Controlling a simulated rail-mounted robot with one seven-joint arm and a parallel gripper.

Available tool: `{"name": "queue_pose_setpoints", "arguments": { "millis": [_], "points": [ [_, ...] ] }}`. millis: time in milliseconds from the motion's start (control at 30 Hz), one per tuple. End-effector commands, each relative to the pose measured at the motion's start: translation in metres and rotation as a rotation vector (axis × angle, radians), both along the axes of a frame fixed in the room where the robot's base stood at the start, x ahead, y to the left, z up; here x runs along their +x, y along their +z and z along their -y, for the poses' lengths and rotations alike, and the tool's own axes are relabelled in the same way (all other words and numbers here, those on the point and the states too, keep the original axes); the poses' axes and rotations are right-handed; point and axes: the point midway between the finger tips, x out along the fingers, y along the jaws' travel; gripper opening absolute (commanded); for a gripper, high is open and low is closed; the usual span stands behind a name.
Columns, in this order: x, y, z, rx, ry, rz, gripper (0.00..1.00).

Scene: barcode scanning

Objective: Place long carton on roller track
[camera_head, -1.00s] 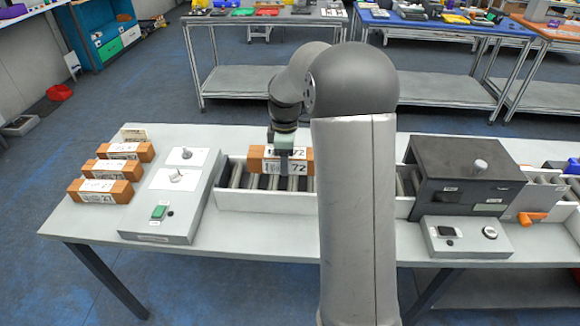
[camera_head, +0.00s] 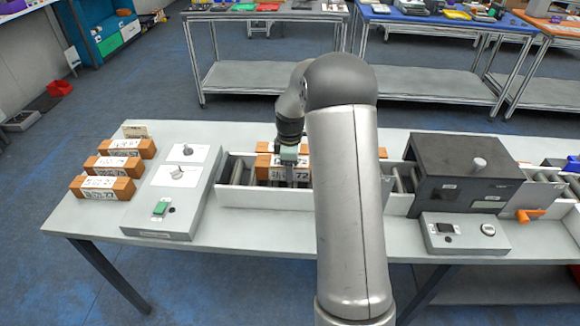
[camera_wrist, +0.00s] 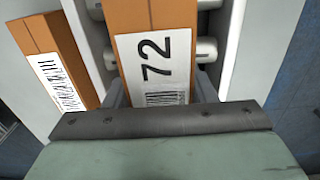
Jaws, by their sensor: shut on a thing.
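The long orange carton marked 72 (camera_head: 265,174) is between the fingers of my gripper (camera_head: 291,174), which is shut on it. The carton lies lengthwise along the left part of the roller track (camera_head: 245,197), low between its pale side walls. In the wrist view, the label of the held carton (camera_wrist: 165,60) faces up, with rollers showing beside it. My gripper's fingers (camera_wrist: 160,95) grip its two sides. Whether its underside touches the rollers is hidden.
Another orange carton (camera_wrist: 45,65) lies outside the track's back wall, partly visible behind it in the head view (camera_head: 262,147). Several cartons (camera_head: 105,187) lie at the table's left. A control panel (camera_head: 165,215) adjoins the track's left end; a dark scanner box (camera_head: 465,160) stands right.

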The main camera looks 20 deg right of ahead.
Motion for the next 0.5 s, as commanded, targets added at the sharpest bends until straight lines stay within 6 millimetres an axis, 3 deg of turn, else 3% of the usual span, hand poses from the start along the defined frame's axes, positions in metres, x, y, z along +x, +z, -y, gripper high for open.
{"name": "queue_pose_setpoints", "arguments": {
  "millis": [33, 67, 100, 500],
  "points": [
    [0.0001, -0.0025, 0.0002, 0.0, 0.0, 0.001, 0.13],
    [-0.0001, -0.0018, 0.0, 0.0, 0.0, -0.001, 0.59],
    [-0.0002, -0.0016, 0.0, 0.0, 0.0, -0.001, 0.7],
    [0.0003, 0.006, 0.0002, -0.001, 0.0, 0.002, 0.73]
  ]
}}
